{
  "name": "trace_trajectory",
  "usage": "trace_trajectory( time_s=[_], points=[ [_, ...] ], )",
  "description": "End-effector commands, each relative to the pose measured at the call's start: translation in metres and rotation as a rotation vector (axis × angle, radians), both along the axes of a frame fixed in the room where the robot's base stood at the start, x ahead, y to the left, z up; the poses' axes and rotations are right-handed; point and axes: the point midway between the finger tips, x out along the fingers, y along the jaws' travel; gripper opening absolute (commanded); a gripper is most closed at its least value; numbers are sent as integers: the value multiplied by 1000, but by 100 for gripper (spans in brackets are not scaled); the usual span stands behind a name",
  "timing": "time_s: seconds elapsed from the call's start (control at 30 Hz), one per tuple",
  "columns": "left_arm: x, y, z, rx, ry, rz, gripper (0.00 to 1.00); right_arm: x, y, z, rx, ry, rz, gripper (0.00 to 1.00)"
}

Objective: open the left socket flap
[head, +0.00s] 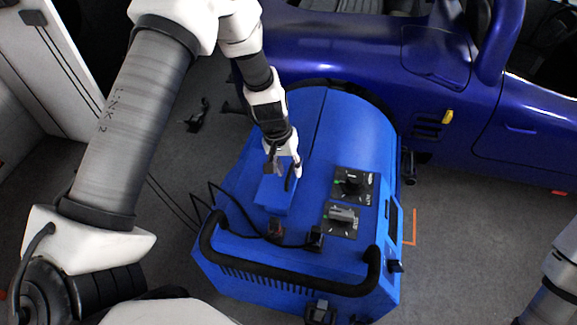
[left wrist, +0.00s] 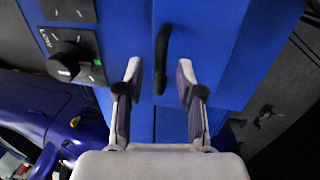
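A blue dynamometer cabinet (head: 330,125) stands beside the car. On its top left is a raised blue block (head: 273,196), which looks like the left socket flap, with a black curved handle (head: 289,178). In the left wrist view the black handle (left wrist: 162,58) stands upright on the blue surface. My left gripper (head: 283,170) is over the block by the handle. In the left wrist view my left gripper (left wrist: 158,72) is open, its fingers on either side of the handle and apart from it. The flap's hinge side is hard to tell. My right gripper is not in view.
Two black dial plates (head: 353,186) sit right of the block. Black plugs (head: 316,238) with a cable lie in front. A thick black rail (head: 290,279) runs along the cabinet's front edge. A blue car (head: 340,50) stands behind. Grey floor is open at right.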

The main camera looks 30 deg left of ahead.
Motion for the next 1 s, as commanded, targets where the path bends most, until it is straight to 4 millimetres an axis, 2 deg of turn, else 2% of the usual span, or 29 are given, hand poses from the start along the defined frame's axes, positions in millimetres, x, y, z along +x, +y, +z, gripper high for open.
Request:
trace_trajectory(
  time_s=[0.1,0.13,0.2,0.23,0.87,0.9,1.0],
  points=[
    [0,0,1,0,0,0,37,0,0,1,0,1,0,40],
    [0,0,1,0,0,0,34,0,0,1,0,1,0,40],
    [0,0,1,0,0,0,9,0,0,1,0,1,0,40],
    [0,0,1,0,0,0,0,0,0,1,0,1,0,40],
    [8,1,2,-34,-14,1,0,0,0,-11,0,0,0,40],
    [8,1,3,-36,-14,1,4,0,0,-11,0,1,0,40],
    [8,1,3,-35,-12,1,37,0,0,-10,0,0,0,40]
  ],
)
